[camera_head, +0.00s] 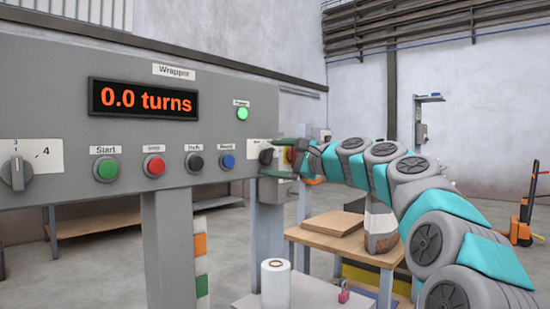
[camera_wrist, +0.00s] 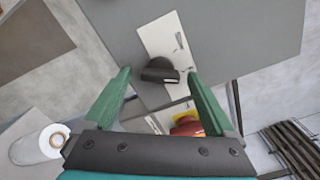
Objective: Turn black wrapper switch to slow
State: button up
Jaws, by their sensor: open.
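The black wrapper switch (camera_wrist: 158,72) sits on a white label plate on the grey panel, near the panel's edge. In the head view the switch (camera_head: 266,156) is at the panel's right end, partly covered by my gripper. The plate's small print is unreadable, so I cannot tell which setting it points to. My gripper (camera_head: 291,152) is at the panel's right end, close to the switch. In the wrist view its two green fingers (camera_wrist: 158,76) are spread, one on each side of the switch. No contact shows clearly.
Left of the switch are blue, black, red and green buttons (camera_head: 107,168), a grey dial (camera_head: 17,173) and a display (camera_head: 143,99) reading 0.0 turns. A green lamp (camera_head: 242,114) is lit. A white film roll (camera_head: 275,283) and a wooden table (camera_head: 330,243) stand below.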

jog(key=shift+w+a, duration=0.1)
jog(key=c, duration=1.4)
jog(key=shift+f, duration=0.1)
jog(key=shift+n, duration=0.4)
jog(key=n+b, duration=0.3)
jog(key=n, duration=0.1)
jog(key=shift+f+n, duration=0.15)
jog(key=shift+n, duration=0.25)
jog(key=n+b, duration=0.1)
jog(key=n, duration=0.3)
jog(key=shift+b, duration=0.35)
jog(key=shift+n+b, duration=0.3)
jog(key=shift+n, duration=0.8)
jog(key=shift+r, duration=0.2)
